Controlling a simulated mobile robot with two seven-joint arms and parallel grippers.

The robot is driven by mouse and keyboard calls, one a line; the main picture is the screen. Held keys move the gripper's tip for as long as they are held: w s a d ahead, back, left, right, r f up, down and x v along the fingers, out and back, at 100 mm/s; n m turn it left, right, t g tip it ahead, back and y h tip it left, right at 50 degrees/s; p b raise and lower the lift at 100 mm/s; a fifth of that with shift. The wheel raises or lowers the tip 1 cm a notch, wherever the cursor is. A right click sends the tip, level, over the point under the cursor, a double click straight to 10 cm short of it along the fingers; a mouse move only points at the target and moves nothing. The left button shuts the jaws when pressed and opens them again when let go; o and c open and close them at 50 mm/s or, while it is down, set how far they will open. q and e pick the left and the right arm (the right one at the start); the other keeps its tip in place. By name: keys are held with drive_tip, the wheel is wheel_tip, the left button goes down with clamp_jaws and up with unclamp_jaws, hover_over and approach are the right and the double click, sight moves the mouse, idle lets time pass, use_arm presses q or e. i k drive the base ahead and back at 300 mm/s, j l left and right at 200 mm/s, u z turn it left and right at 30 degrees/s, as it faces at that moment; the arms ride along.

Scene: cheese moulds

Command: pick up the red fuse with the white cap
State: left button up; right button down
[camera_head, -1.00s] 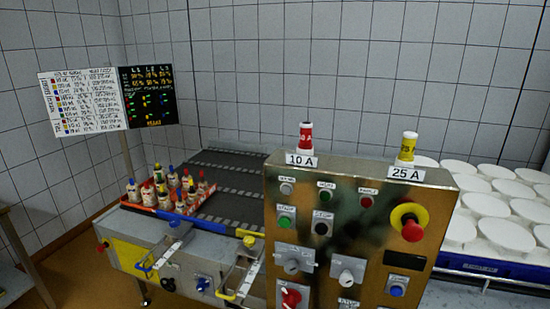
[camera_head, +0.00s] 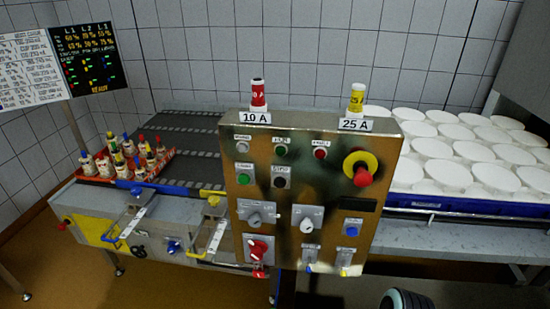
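Neither of my grippers can be made out in the head view.
A yellow fuse (camera_head: 356,98) stands at the panel's right end behind a "25 A" label (camera_head: 355,125). White cheese moulds (camera_head: 445,175) fill the right. Small bottles (camera_head: 128,157) stand in a red tray at left. A dark rounded part shows at the bottom right edge.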

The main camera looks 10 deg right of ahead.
sight(257, 84)
drive_tip(key=z, duration=1.5)
drive_tip(key=j, duration=0.55)
drive_tip(key=i+j+z, duration=0.1)
drive_tip(key=j, duration=0.45)
